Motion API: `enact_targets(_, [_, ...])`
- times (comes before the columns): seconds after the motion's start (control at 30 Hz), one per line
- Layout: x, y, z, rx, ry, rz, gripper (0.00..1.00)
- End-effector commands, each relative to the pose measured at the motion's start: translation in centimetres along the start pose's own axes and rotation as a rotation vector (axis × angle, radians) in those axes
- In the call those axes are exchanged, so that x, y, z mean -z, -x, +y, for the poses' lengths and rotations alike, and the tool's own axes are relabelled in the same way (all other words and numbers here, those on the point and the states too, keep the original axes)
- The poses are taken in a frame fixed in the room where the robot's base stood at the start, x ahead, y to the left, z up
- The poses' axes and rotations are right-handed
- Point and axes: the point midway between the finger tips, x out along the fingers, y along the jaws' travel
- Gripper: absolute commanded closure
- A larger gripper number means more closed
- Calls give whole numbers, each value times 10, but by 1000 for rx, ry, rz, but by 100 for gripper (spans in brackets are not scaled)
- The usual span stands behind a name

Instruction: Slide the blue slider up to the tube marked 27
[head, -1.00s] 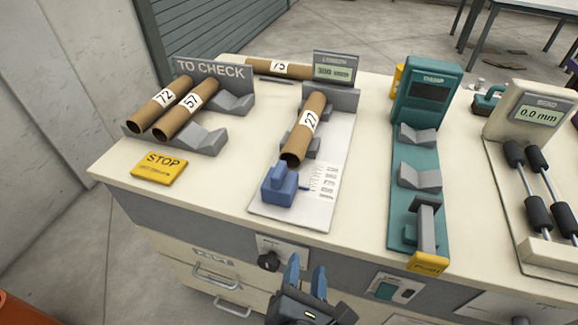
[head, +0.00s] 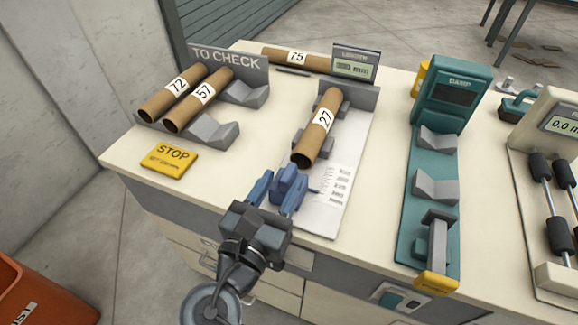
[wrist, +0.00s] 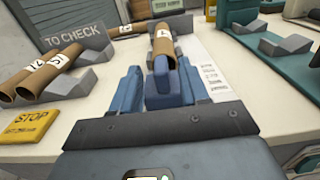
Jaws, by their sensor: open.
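The blue slider (head: 288,182) sits at the near end of the white length gauge board (head: 318,222). The brown tube marked 27 (head: 318,132) rests on grey supports behind the slider, against the gauge's side of the display (head: 354,66). In the wrist view the slider (wrist: 166,88) stands in front of the tube's near end (wrist: 163,46); whether they touch is hard to tell. My gripper (head: 276,192) is open, with its blue fingers on either side of the slider. In the wrist view the gripper (wrist: 168,92) shows gaps beside the slider.
Tubes 72 (head: 174,94) and 57 (head: 200,100) lie in the TO CHECK rack (head: 226,64) at left. A yellow STOP plate (head: 169,161) lies before it. Tube 75 (head: 290,56) lies at the back. A teal clamp station (head: 436,115) stands at right.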

Motion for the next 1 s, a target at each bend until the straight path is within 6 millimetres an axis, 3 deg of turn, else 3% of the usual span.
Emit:
enact_targets(0.1, [-1,-19,0,1,-1,0,55])
enact_targets(0.3, [0,-38,0,0,-2,1,55])
enact_targets(0.63, [0,-42,0,-2,-2,1,55])
enact_targets(1.0, [0,-42,0,-2,-2,1,90])
